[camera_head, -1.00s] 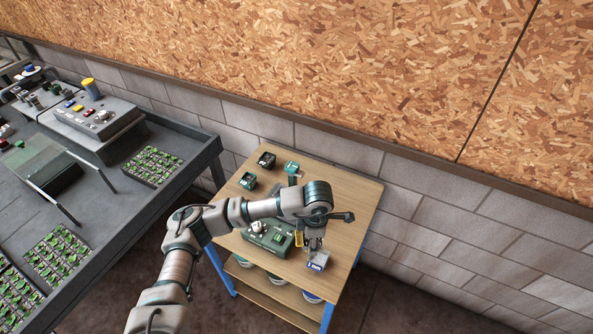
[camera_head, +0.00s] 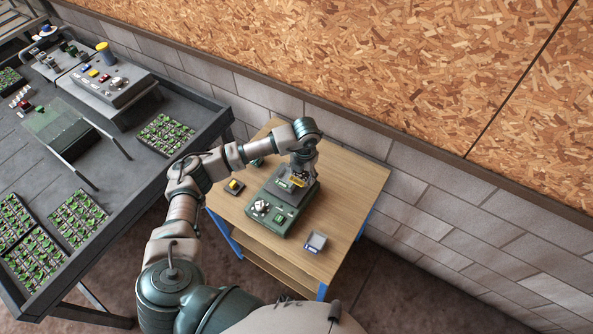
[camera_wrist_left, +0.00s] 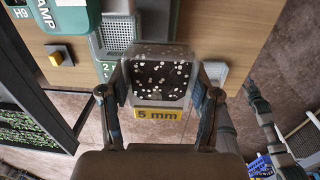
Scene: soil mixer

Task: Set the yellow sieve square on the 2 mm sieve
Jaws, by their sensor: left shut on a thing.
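My left gripper (camera_head: 299,174) is shut on the yellow sieve (camera_head: 298,181). In the left wrist view that sieve (camera_wrist_left: 158,82) sits between both fingers, with white specks over its dark mesh and a yellow "5 mm" label towards me. A grey perforated plate (camera_wrist_left: 118,32) shows behind it, beside a green label (camera_wrist_left: 106,68) with a "2"; this looks like the 2 mm sieve, largely covered. In the head view the gripper is over the back of the green machine (camera_head: 262,212). I cannot tell whether the two sieves touch.
A grey open sieve (camera_head: 316,241) with a blue label stands at the wooden table's (camera_head: 345,200) front right. A dark block with a yellow top (camera_head: 234,187) sits left of the machine. The grey bench (camera_head: 120,165) with seedling trays is at left. The table's right side is clear.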

